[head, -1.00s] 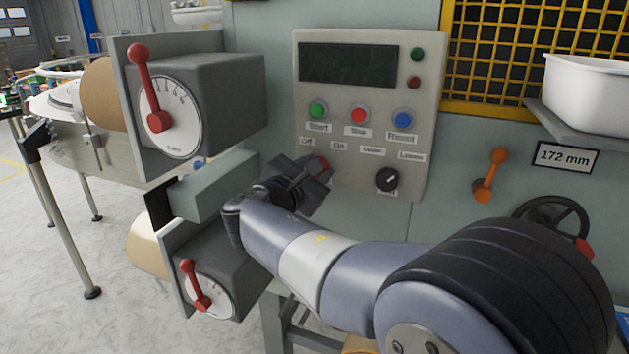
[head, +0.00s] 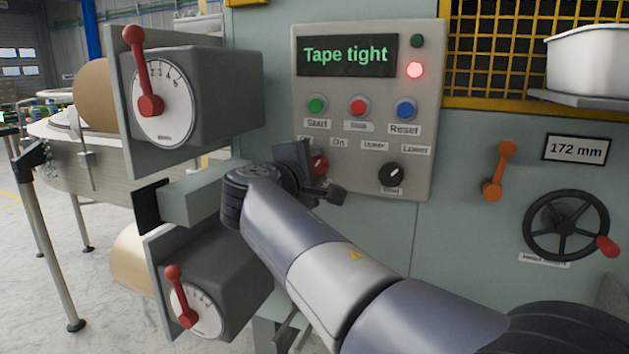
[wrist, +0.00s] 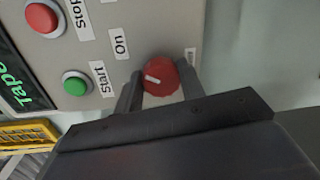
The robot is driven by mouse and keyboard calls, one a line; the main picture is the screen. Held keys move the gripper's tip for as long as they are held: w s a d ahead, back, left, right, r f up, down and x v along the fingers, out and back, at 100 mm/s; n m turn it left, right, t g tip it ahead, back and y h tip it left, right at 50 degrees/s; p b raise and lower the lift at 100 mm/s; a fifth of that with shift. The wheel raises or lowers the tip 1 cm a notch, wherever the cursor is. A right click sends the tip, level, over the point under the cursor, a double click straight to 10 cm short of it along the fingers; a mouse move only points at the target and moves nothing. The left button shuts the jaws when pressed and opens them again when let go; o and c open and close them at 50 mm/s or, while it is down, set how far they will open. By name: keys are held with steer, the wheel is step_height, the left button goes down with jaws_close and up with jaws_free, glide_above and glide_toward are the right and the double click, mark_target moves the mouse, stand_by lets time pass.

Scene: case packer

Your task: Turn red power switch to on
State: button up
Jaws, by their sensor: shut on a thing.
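The red power switch (head: 320,163) is a round knob at the lower left of the grey control panel (head: 367,165). My gripper (head: 313,172) is at the panel, one finger on each side of the knob, shut on it. In the wrist view the red switch (wrist: 161,78) sits between the two dark fingers, with its white mark toward the left, the side of the On label (wrist: 119,43). The display (head: 347,55) is lit with green text, "Tape tight". A red lamp (head: 415,70) glows beside it. My gripper partly hides the switch in the head view.
Green Start (head: 316,105), red Stop (head: 359,106) and blue Reset (head: 405,109) buttons sit above the switch. A black selector (head: 391,174) is to its right. Two grey boxes with red levers (head: 143,72) (head: 180,297) stand left of my arm. A handwheel (head: 565,226) is at right.

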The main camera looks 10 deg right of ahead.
steer(key=shift+f+m+b, duration=0.2)
steer(key=shift+m+b, duration=0.3)
steer(key=shift+m, duration=0.1)
steer(key=o, duration=1)
steer(key=shift+r, duration=0.15)
steer(key=shift+s+a, duration=0.1)
steer(key=v, duration=1)
steer(key=shift+s+a, duration=0.1)
steer(key=shift+s, duration=0.1)
steer(key=shift+w, duration=0.1)
